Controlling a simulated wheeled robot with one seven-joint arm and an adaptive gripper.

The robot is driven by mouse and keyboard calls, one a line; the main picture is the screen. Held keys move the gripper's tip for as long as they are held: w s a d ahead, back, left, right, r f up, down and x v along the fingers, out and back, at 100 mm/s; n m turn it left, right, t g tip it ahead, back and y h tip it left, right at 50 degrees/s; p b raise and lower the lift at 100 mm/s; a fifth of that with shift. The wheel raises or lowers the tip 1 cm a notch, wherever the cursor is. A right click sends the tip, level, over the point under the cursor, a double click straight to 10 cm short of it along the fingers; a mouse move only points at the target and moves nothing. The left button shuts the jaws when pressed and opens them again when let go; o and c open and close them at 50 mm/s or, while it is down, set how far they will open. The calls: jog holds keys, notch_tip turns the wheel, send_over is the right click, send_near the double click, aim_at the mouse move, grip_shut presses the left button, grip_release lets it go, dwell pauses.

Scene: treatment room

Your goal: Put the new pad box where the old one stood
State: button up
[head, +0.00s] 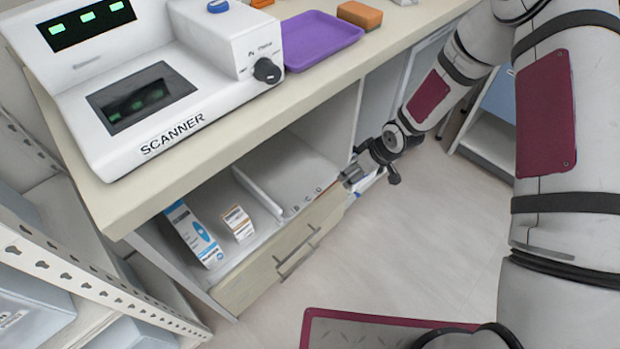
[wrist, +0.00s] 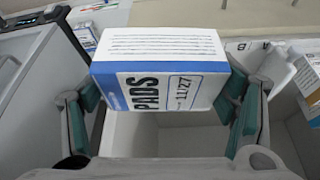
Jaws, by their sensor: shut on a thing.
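The pad box (wrist: 165,75) is white and blue, marked "PADS" and "11/27". It sits between the two fingers of my gripper (wrist: 160,112) in the wrist view, tilted a little. I cannot tell which place the old box stood in.
A tall blue-and-white box (head: 194,236) and a small orange-and-white box (head: 238,222) stand at the shelf's left. A low divider (head: 258,190) separates them from a bare section. The scanner (head: 150,90) and purple tray (head: 318,40) are on the counter above. Metal shelving (head: 75,262) stands left.

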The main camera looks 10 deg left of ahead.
jog(key=a+f+n+b, duration=0.1)
jog(key=a+f+b, duration=0.25)
jog(key=f, duration=0.35)
jog(key=w+a+b, duration=0.1)
jog(key=w+a, duration=0.2)
jog(key=a, duration=0.1)
jog(key=w+a+b, duration=0.1)
jog(key=w+a, duration=0.2)
jog(key=w+a+f+b, duration=0.1)
jog(key=w+a, duration=0.2)
jog(key=a, duration=0.1)
jog(key=shift+w+a+f+b, duration=0.1)
jog(key=shift+w+a+b, duration=0.2)
jog(key=shift+b, duration=0.05)
jog(key=shift+w+a+f, duration=0.15)
jog(key=shift+f, duration=0.15)
notch_tip(320, 180, down, 3)
jog(key=shift+f+b, duration=0.1)
jog(key=shift+b, duration=0.75)
jog(key=o, duration=1.2)
